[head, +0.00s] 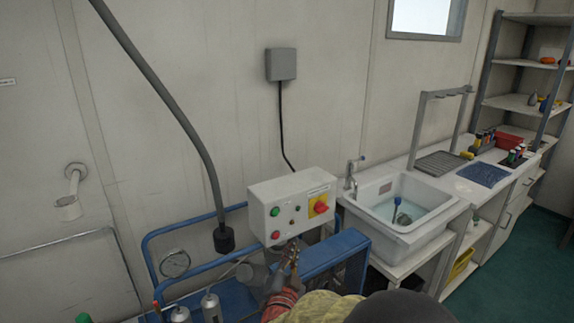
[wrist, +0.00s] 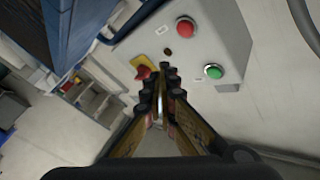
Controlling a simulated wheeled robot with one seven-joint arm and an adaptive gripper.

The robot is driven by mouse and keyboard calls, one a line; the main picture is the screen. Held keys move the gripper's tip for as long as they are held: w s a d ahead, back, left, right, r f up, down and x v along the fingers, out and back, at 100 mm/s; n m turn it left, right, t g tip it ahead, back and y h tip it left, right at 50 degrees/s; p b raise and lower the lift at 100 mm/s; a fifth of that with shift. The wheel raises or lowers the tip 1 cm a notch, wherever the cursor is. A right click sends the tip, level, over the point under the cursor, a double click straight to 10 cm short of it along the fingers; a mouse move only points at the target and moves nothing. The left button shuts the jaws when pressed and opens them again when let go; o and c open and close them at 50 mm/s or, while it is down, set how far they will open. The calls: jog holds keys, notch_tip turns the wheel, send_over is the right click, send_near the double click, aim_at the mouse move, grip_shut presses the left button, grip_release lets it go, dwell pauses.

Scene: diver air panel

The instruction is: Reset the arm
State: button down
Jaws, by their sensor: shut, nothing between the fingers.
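My gripper (head: 291,247) is just below the front of the white control box (head: 262,192), with my arm reaching up from the bottom of the head view. In the wrist view my gripper (wrist: 168,72) is shut and empty, its fingertips side by side in front of the box. I cannot tell whether they touch it. The box carries a green button (head: 275,212), a red button (head: 275,235) and a red rotary switch on a yellow plate (head: 313,212). The wrist view also shows the red button (wrist: 185,28), green button (wrist: 213,71) and rotary switch (wrist: 143,72).
A blue frame (head: 190,220) with a blue panel (head: 335,255) surrounds the space below the box. A sink (head: 432,235) stands to the right. A grey hose (head: 170,100) hangs at the left, and a gauge (head: 175,263) sits lower left.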

jog(key=s+d+r+n+g+y+p, duration=0.1)
jog(key=s+d+r+n+g+y, duration=0.45)
jog(key=s+r, duration=0.3)
jog(key=s+d+n+g, duration=0.1)
jog(key=s+d, duration=0.3)
jog(key=s, duration=0.5)
jog(key=s+d+f+n+g+h+p, duration=0.1)
jog(key=s+d+g, duration=0.3)
jog(key=s, duration=0.6)
jog(key=s+d+n+g+h, duration=0.1)
jog(key=s+d+g, duration=0.1)
jog(key=s+d, duration=0.3)
jog(key=s, duration=0.4)
jog(key=shift+s+f+p, duration=0.2)
jog(key=shift+p, duration=0.1)
jog(key=shift+a+n+g+h, duration=0.1)
jog(key=shift+n+g+h, duration=0.15)
